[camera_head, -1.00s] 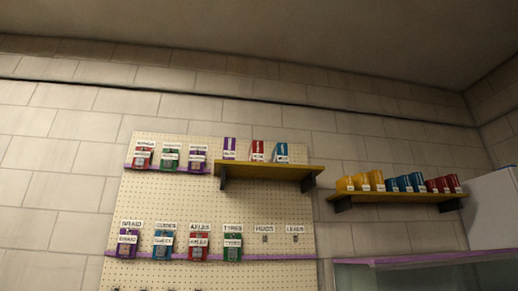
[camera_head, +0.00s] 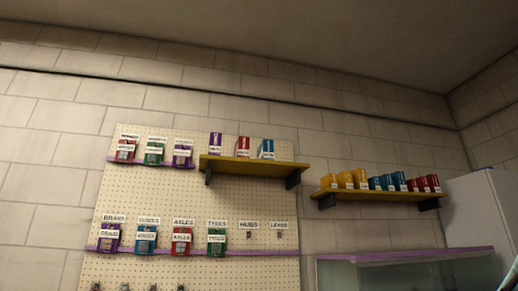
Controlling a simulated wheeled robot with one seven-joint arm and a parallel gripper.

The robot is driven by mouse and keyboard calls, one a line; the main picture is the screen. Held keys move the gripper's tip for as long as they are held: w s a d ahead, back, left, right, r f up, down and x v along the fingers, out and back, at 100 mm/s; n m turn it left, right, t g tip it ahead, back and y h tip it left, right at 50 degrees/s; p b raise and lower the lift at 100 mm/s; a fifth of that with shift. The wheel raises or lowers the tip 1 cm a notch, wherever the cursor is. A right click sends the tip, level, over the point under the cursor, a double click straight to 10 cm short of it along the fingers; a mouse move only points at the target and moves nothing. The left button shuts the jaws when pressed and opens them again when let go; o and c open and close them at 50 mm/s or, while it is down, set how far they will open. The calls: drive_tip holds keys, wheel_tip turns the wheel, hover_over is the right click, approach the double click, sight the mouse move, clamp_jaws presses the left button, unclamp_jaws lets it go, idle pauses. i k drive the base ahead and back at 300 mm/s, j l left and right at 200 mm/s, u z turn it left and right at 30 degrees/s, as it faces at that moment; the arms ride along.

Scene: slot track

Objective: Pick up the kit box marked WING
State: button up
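No box with a readable WING label shows in the head view. Three upright boxes stand on a yellow shelf (camera_head: 255,168) on the pegboard: a purple box (camera_head: 215,144), a red box (camera_head: 243,147) and a blue box (camera_head: 267,148). Their labels are too small to read. My gripper is not clearly in view; a dark, thin shape cuts into the bottom right corner, and I cannot tell what it is.
The pegboard (camera_head: 150,200) holds hanging packs, including BRAID (camera_head: 110,238), AXLES (camera_head: 182,241) and TYRES (camera_head: 216,242). The HUGS or HUBS and LEADS hooks are empty. A glass-sided case (camera_head: 400,257) and a white cabinet (camera_head: 480,210) stand right.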

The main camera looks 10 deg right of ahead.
sight(215, 144)
drive_tip(key=i+j+u, duration=0.15)
drive_tip(key=i, duration=0.4)
drive_tip(key=i+u, duration=0.15)
drive_tip(key=i, duration=0.4)
